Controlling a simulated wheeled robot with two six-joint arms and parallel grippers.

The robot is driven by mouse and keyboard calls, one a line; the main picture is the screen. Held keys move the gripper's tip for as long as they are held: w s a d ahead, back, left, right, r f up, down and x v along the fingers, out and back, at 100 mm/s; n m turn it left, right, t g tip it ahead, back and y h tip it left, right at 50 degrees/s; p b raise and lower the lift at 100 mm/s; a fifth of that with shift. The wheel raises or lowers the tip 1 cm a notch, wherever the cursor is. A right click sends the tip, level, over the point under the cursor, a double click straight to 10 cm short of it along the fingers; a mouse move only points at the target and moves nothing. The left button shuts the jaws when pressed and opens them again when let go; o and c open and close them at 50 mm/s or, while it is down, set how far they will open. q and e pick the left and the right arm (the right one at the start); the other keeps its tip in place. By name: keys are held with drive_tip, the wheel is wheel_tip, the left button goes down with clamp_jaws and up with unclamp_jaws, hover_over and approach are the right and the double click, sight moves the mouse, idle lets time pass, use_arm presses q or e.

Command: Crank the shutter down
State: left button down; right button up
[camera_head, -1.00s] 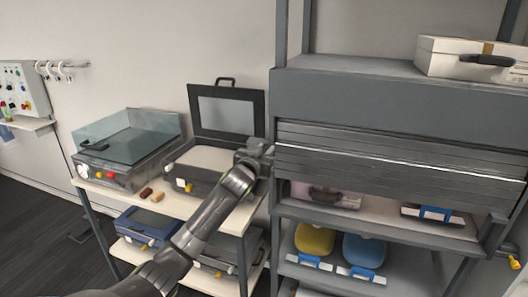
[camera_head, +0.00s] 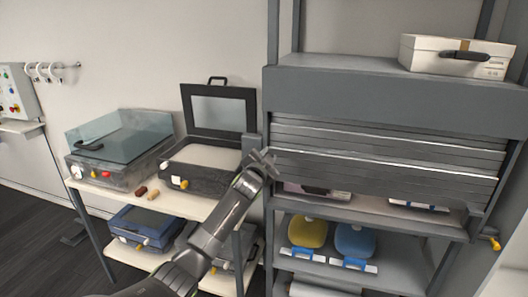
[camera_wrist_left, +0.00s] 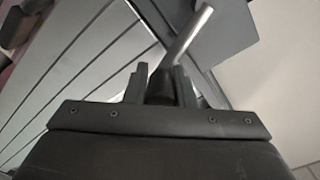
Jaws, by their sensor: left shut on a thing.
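The grey slatted shutter (camera_head: 370,158) hangs from the housing (camera_head: 390,100) of the shelf unit, partly lowered over a compartment; a low gap stays open under it. My left gripper (camera_head: 264,163) is at the left edge of the shutter. In the left wrist view its fingers (camera_wrist_left: 160,85) are shut on the dark grip of the crank, from which a silver rod (camera_wrist_left: 190,35) runs up to the right. The shutter slats (camera_wrist_left: 75,75) show at left there. My arm and gripper hide most of the crank in the head view. My right gripper is not in view.
Yellow (camera_head: 307,234) and blue (camera_head: 355,240) items stand on the shelf below. A white case (camera_head: 455,57) lies on top. A bench (camera_head: 110,197) with devices stands left.

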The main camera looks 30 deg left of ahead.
use_arm(q)
wheel_tip(320, 180, down, 9)
drive_tip(key=a+m, duration=0.1)
drive_tip(key=m, duration=1.1)
drive_tip(key=shift+s+a+m+p, duration=0.3)
drive_tip(key=shift+a+p, duration=0.1)
drive_tip(key=shift+p, duration=0.05)
drive_tip(key=c, duration=1.3)
unclamp_jaws()
drive_tip(key=shift+o, duration=0.5)
drive_tip(key=shift+a+r, duration=0.1)
drive_tip(key=shift+r, duration=0.05)
drive_tip(key=shift+r, duration=0.1)
